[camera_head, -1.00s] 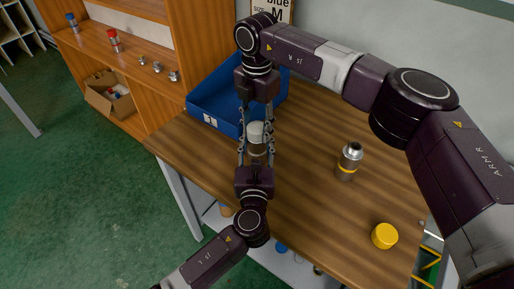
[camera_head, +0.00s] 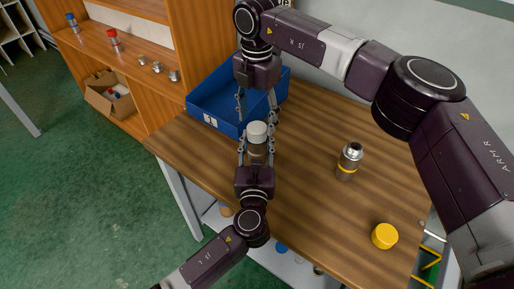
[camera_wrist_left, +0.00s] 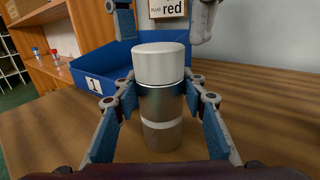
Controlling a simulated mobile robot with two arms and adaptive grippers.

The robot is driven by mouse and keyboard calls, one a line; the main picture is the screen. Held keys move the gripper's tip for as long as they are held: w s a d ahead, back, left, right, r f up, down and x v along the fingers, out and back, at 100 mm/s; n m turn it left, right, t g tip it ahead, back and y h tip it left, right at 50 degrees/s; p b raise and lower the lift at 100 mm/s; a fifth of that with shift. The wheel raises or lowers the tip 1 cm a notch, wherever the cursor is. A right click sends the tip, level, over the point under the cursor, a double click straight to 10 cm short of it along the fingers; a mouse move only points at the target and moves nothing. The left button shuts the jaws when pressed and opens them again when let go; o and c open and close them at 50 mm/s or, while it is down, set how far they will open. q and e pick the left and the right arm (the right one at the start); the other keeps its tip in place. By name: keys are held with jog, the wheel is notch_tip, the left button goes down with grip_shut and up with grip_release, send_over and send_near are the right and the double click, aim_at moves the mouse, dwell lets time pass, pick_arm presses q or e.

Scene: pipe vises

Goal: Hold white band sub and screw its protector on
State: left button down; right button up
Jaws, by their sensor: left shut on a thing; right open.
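The white band sub (camera_wrist_left: 162,134) is a metal cylinder with a white band, standing upright over the wooden table. Its white protector (camera_wrist_left: 160,64) sits on top of it, level and touching as far as I can see; the thread is hidden. In the head view the protector (camera_head: 257,132) shows as a white cap above the sub (camera_head: 257,153). My left gripper (camera_head: 256,147) is shut on the sub from the near side, a finger on each flank. My right gripper (camera_head: 256,112) is open and empty, above and behind the protector, its fingers apart and clear of it.
A blue tray (camera_head: 205,122) labelled 1 stands just behind. A yellow-band sub (camera_head: 348,163) and a yellow protector (camera_head: 385,236) stand on the table to the right. Shelves with other parts are at left.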

aim_at(257, 127)
jog(key=shift+r, duration=0.6)
jog(key=shift+c, duration=0.2)
jog(key=n, duration=0.3)
jog(key=r+n, duration=0.1)
jog(key=n, duration=0.1)
jog(key=shift+n, duration=0.4)
jog(key=n, duration=0.5)
jog(key=shift+r, duration=0.35)
jog(key=n, duration=0.3)
jog(key=r+n, duration=0.1)
jog(key=n, duration=0.2)
jog(key=shift+n, duration=0.3)
jog(key=n, duration=0.5)
jog(key=shift+r, duration=0.4)
jog(key=shift+f, duration=0.1)
jog(key=shift+f, duration=3.95)
